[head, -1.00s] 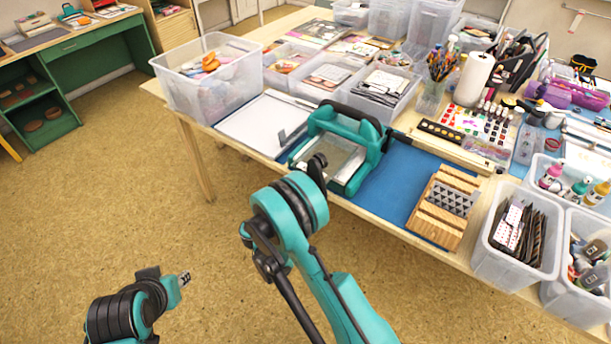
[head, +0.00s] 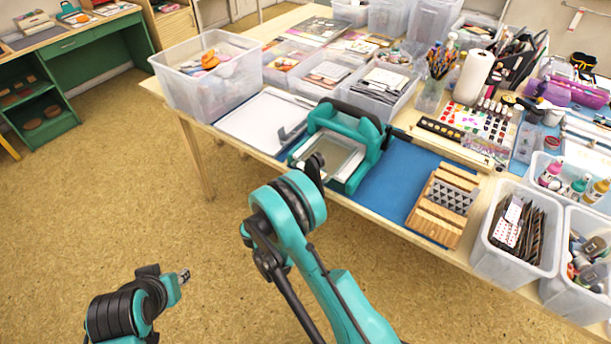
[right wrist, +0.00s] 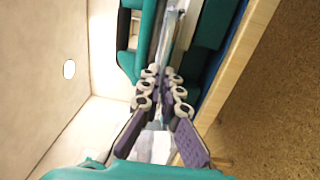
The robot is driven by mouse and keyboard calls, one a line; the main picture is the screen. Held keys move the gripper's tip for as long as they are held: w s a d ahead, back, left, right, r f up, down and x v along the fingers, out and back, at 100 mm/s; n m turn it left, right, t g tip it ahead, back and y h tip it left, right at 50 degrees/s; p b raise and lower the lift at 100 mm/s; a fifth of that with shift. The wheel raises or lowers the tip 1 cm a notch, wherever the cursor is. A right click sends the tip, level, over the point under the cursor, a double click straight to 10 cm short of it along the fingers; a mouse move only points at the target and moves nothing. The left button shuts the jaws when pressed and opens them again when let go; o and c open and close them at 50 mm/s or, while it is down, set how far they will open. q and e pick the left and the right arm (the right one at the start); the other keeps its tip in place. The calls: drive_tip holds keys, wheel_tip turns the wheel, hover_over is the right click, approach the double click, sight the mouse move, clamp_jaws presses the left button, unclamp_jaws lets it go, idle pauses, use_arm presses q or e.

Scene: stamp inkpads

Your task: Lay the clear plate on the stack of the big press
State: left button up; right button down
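The big press (head: 368,150) is a teal frame with a raised handle bar, standing on the table's front edge. The clear plate (head: 338,160) shows as a pale, see-through panel in the front of the press. My right gripper (head: 316,166) is at the plate's near left edge. In the right wrist view, its fingers (right wrist: 162,88) are closed together on the clear plate (right wrist: 172,35), seen nearly edge-on. Whether the plate touches the stack is hidden. My left gripper (head: 183,276) is low over the floor, away from the table; its opening is too small to judge.
A white trimmer board (head: 255,125) lies left of the press. A blue mat (head: 392,188) lies to its right, with a wooden rack (head: 430,212) holding a patterned block. Clear bins (head: 208,85) stand behind and at far right (head: 515,265). The floor in front is free.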

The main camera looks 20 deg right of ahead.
drive_tip(key=shift+f, duration=0.1)
drive_tip(key=c, duration=1.6)
unclamp_jaws()
drive_tip(key=shift+c, duration=0.2)
drive_tip(key=shift+a, duration=0.1)
